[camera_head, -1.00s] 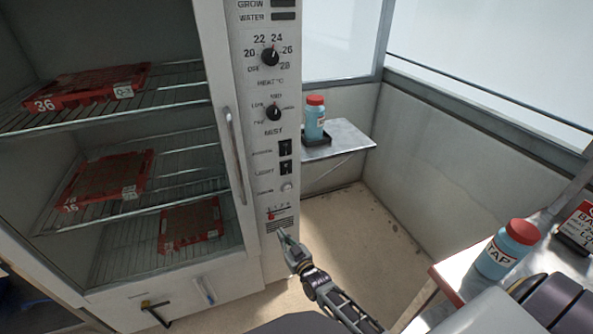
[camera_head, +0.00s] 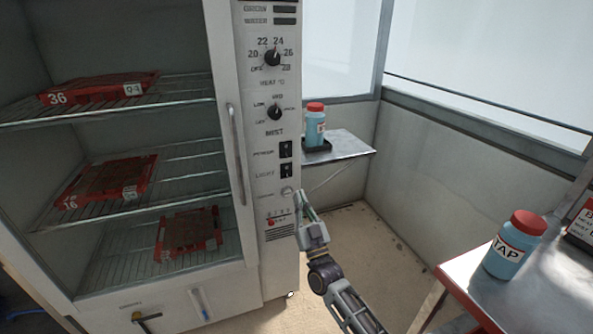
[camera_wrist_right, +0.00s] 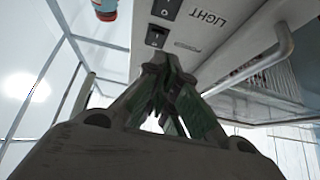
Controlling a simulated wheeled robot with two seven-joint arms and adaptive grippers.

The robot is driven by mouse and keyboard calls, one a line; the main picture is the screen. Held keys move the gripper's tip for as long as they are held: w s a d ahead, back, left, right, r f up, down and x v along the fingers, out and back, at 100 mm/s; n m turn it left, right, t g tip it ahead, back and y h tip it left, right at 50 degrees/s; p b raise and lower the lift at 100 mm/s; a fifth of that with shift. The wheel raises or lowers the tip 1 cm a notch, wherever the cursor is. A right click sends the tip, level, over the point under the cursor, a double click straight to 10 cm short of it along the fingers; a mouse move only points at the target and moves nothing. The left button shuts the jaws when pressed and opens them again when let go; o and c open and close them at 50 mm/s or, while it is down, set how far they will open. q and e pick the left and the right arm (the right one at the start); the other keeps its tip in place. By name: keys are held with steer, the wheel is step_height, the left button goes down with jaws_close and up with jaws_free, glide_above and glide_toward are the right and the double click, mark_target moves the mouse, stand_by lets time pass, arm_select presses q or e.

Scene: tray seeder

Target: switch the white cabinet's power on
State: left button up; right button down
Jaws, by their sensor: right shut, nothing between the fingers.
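The white cabinet (camera_head: 267,220) stands at left with a control panel down its right front post. Its black power switch (camera_head: 285,149) sits on the panel beside the word POWER, above the similar light switch (camera_head: 286,170). I cannot read the power switch's position. A small round fitting (camera_head: 287,191) sits below them. My left gripper is out of view.
Heat (camera_head: 272,58) and mist (camera_head: 275,112) dials sit above the switches. The cabinet's door handle (camera_head: 236,155) is left of the panel. A blue bottle (camera_head: 315,128) stands on a wall shelf (camera_head: 352,149); another (camera_head: 507,258) stands on the right-hand table.

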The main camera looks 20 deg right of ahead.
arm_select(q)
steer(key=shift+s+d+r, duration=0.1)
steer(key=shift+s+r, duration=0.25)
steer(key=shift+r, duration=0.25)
arm_select(e)
steer(key=shift+s+d+r+m+t+h, duration=0.2)
steer(key=shift+s+r, duration=0.2)
steer(key=shift+r, duration=0.15)
steer(key=shift+s+d+r+m+t+h, duration=0.1)
steer(key=shift+s+d+r+t+h, duration=0.1)
steer(key=shift+s+r, duration=0.25)
steer(key=shift+w+r, duration=0.15)
steer(key=shift+w, duration=0.05)
steer(key=b, duration=0.2)
glide_toward(286, 146)
steer(key=shift+r, duration=1.75)
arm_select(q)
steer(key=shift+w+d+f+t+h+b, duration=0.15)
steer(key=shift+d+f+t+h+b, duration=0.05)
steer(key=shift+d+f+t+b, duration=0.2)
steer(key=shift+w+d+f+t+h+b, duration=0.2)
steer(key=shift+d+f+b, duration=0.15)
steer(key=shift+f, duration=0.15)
arm_select(e)
steer(key=w, duration=0.3)
steer(key=shift+w+f, duration=0.3)
